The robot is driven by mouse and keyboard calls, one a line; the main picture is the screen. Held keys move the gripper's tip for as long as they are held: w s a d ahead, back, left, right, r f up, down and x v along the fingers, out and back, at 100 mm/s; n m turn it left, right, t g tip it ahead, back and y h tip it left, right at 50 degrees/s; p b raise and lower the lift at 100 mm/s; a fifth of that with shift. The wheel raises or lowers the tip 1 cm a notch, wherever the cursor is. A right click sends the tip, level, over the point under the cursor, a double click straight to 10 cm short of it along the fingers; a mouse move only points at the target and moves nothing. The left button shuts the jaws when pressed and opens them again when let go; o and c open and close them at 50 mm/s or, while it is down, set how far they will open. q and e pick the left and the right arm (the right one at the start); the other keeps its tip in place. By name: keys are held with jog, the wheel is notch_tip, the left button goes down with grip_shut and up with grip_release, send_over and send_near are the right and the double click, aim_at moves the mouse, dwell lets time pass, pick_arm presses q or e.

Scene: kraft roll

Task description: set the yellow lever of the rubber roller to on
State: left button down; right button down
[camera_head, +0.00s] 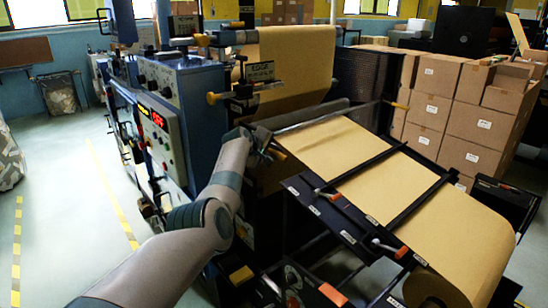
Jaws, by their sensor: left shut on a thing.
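My left gripper (268,147) is at the left end of the dark roller (312,114), beside the paper web. A yellow-tipped handle (213,98) sticks out to the left of the bracket above, clear of the gripper. Another yellow tip (401,105) shows at the roller's far right end. My right gripper is not in view.
A blue machine cabinet (190,95) with a control panel (160,135) and red display stands left of my arm. Brown paper (385,185) runs down a sloped frame to the lower right. Stacked cartons (465,115) stand behind. The floor at left is largely free.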

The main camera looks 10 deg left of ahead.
pick_arm(q)
jog(key=shift+r, duration=0.5)
jog(key=c, duration=1.9)
grip_release()
jog(key=shift+w, duration=0.1)
jog(key=shift+a+r, duration=0.1)
jog(key=b+v, duration=0.4)
jog(key=v, duration=1.3)
jog(key=shift+b, duration=0.35)
